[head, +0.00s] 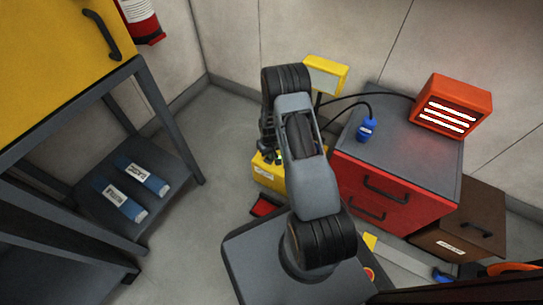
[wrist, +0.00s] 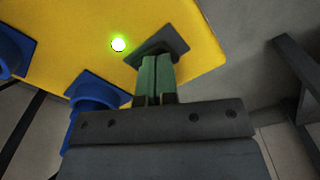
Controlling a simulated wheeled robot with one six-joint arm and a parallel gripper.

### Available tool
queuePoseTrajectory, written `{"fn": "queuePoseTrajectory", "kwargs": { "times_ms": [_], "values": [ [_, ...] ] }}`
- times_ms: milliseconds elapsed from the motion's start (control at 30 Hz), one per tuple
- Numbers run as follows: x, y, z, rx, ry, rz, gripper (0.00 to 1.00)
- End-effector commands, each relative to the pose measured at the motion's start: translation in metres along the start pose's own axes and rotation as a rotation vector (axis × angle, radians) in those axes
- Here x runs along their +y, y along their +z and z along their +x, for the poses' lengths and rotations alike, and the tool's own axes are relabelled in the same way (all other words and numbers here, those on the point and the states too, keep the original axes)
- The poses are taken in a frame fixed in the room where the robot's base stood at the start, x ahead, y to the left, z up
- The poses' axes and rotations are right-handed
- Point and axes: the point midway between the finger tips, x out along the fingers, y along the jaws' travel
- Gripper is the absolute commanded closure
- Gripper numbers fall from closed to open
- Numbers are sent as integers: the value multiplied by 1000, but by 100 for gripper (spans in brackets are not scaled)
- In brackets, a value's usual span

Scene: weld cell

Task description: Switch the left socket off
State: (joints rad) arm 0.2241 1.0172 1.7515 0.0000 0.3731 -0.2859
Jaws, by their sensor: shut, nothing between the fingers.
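A yellow socket box (head: 268,176) stands on the floor behind my arm, which hides part of it. In the wrist view its yellow face (wrist: 200,62) carries a lit green lamp (wrist: 118,44), a dark square plate (wrist: 172,38), and two blue sockets, one nearer (wrist: 97,92) and one cut off at the left edge (wrist: 14,52). My gripper (wrist: 157,62) is shut and empty, its green fingertips in front of the dark plate. The fingers hide the plate's middle; I cannot tell whether they touch it or how any switch there is set.
A red drawer cabinet (head: 385,190) stands right of the box, with a blue plug (head: 366,130) and a glowing orange heater (head: 453,104) on top. A yellow lamp (head: 326,75) stands behind. A dark-framed bench (head: 170,120) is at left, with open floor between.

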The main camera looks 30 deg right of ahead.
Motion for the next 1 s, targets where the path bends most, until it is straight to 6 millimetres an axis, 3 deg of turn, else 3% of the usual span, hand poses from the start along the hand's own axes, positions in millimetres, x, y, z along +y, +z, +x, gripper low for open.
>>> {"fn": "queuePoseTrajectory", "kwargs": {
  "times_ms": [567, 1000],
  "values": [
    [0, 0, 6, 0, 0, 0, 100],
    [0, 0, -22, 0, 0, 0, 100]
  ]
}}
